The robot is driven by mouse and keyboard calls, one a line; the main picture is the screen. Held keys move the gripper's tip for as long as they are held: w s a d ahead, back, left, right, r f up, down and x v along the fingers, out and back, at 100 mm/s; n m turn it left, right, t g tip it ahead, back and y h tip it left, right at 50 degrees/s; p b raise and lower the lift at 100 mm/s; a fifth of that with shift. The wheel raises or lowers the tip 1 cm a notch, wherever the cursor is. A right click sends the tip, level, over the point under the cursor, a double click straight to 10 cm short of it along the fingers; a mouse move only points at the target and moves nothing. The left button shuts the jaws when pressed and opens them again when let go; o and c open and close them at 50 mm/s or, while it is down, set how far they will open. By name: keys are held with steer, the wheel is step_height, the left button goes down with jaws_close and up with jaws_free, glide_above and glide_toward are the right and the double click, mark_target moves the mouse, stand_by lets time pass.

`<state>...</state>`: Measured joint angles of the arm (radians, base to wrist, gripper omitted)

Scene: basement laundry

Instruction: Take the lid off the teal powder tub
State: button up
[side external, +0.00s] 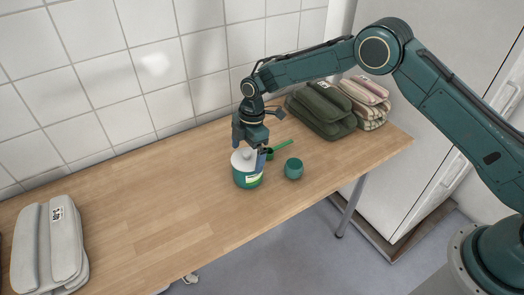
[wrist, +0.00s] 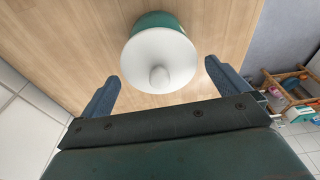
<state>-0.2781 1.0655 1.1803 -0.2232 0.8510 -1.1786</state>
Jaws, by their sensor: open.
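The teal powder tub (side external: 248,181) stands upright on the wooden table, with its white lid (side external: 240,160) on top. In the wrist view the lid (wrist: 160,60) is a pale disc with a raised round knob (wrist: 160,76) at its centre, and a strip of the teal wall (wrist: 154,20) shows behind it. My gripper (side external: 252,150) is open just over the tub in the side view. In the wrist view the fingers of my gripper (wrist: 163,80) stand apart, one on each side of the knob, and do not touch it. One finger partly hides the lid in the side view.
A small teal cup (side external: 293,168) stands close to the right of the tub, and a green scoop (side external: 279,148) lies behind. Folded dark green (side external: 320,110) and striped towels (side external: 366,101) lie at the back right. Grey folded towels (side external: 48,247) lie at the left. The table's middle left is clear.

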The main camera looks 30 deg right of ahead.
mark_target(247, 152)
steer(key=shift+f, duration=0.2)
steer(key=shift+c, duration=0.4)
steer(key=c, duration=0.8)
steer(key=shift+o, duration=0.2)
steer(key=shift+r, duration=0.2)
step_height(247, 152, up, 20)
steer(key=shift+f, duration=0.15)
